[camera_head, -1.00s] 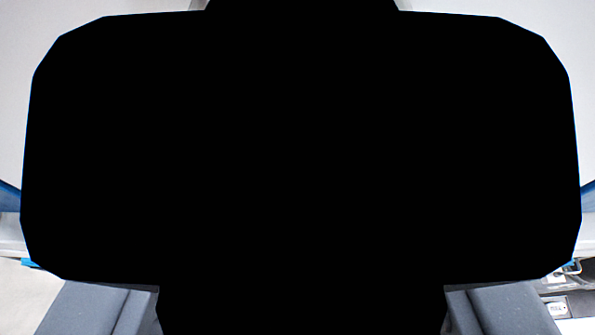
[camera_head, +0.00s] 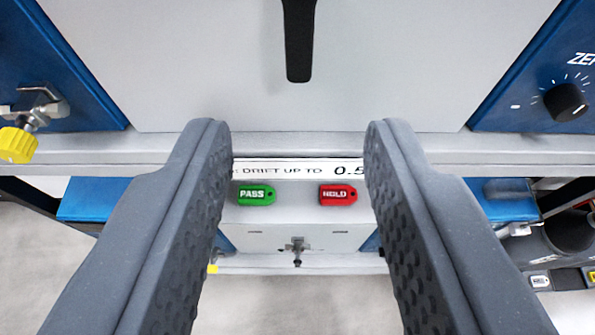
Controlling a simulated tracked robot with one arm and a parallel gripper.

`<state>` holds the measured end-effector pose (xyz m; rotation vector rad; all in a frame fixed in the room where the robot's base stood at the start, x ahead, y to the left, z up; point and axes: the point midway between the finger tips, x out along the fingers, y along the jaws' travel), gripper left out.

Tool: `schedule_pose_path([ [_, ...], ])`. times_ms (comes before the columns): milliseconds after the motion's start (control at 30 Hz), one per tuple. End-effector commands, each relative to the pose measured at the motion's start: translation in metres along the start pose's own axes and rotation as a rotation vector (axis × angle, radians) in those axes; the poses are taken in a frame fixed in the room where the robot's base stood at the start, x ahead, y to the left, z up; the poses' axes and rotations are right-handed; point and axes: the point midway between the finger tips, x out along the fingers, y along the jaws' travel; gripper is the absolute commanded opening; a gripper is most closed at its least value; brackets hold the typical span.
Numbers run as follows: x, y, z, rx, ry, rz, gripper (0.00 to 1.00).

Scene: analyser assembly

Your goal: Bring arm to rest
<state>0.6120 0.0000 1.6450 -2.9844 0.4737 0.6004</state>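My gripper (camera_head: 298,140) is open. Its two dark grey ridged fingers reach up from the lower left and lower right, with a wide gap and nothing held between them. Behind the gap, a green PASS tag (camera_head: 257,194) and a red HOLD tag (camera_head: 338,194) sit on a light grey surface. Above them is a white label strip (camera_head: 290,169) reading "DRIFT UP TO 0.5", partly hidden by the right finger.
A light grey panel (camera_head: 200,60) with a black handle (camera_head: 299,45) is ahead. Blue panels flank it, with a yellow knob (camera_head: 17,145) at left and a black dial (camera_head: 566,101) at right. A metal latch (camera_head: 297,248) is below the tags. Dark fittings (camera_head: 570,232) stand at lower right.

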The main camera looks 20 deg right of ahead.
Motion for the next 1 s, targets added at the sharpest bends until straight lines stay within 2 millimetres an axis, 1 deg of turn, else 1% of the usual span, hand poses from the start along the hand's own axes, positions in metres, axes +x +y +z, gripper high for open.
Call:
schedule_pose_path([
  [100, -0.006, 0.000, 0.000, 0.000, 0.000, 0.000, 0.36],
  [467, -0.006, 0.000, 0.000, 0.000, 0.000, 0.000, 0.36],
  [600, -0.007, 0.003, 0.004, -0.004, 0.002, -0.007, 0.36],
  [700, -0.011, 0.008, 0.015, -0.016, 0.011, -0.026, 0.36],
  [767, -0.017, 0.013, 0.024, -0.026, 0.020, -0.044, 0.36],
  [967, -0.034, 0.028, 0.064, -0.058, 0.056, -0.125, 0.36],
  [1000, -0.039, 0.031, 0.072, -0.063, 0.069, -0.142, 0.36],
])
